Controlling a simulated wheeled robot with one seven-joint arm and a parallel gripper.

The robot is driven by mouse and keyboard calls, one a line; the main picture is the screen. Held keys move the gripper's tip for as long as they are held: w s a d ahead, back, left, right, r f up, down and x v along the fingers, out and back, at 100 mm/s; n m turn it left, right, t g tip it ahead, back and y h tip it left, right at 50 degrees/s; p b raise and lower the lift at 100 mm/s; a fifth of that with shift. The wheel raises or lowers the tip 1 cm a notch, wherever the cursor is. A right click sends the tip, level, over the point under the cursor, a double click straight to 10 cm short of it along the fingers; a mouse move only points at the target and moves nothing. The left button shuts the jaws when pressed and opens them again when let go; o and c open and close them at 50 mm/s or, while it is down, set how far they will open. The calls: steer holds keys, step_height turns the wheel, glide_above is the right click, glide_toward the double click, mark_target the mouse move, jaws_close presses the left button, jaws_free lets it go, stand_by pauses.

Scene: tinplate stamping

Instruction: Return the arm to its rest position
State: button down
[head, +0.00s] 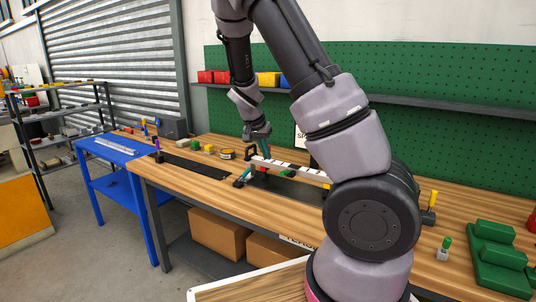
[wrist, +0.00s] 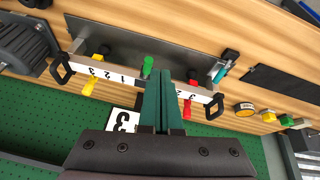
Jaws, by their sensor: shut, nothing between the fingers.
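My gripper (wrist: 158,100) has dark green fingers that lie side by side, shut with nothing between them. In the head view my gripper (head: 267,150) hangs above the far part of the wooden workbench (head: 180,205), pointing down. Close to it is a white numbered bar (head: 290,166) with black handles. In the wrist view the numbered bar (wrist: 125,76) runs behind the fingers, with yellow, green and red pegs along it. I cannot tell whether the fingertips touch it. My arm rises from the lower right and partly hides the bench.
Green blocks (head: 497,255) stand at the right end of the bench. Small blocks and a round tin (head: 227,154) lie left of the gripper. A shelf with coloured bins (head: 268,79) is on the green pegboard (head: 440,70) behind. A blue table (head: 112,150) stands left.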

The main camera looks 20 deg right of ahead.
steer(key=shift+r, duration=0.1)
stand_by(0.3)
steer(key=s+a+r+n+t+y, duration=0.2)
steer(key=s+r+y, duration=0.1)
steer(key=s+r, duration=0.9)
steer(key=s+a+r+n+t+y, duration=0.2)
steer(key=s+a+r+y, duration=0.1)
steer(key=s+r, duration=0.9)
steer(key=shift+s+a+r, duration=0.15)
steer(key=shift+s+r, duration=0.1)
steer(key=shift+s, duration=0.65)
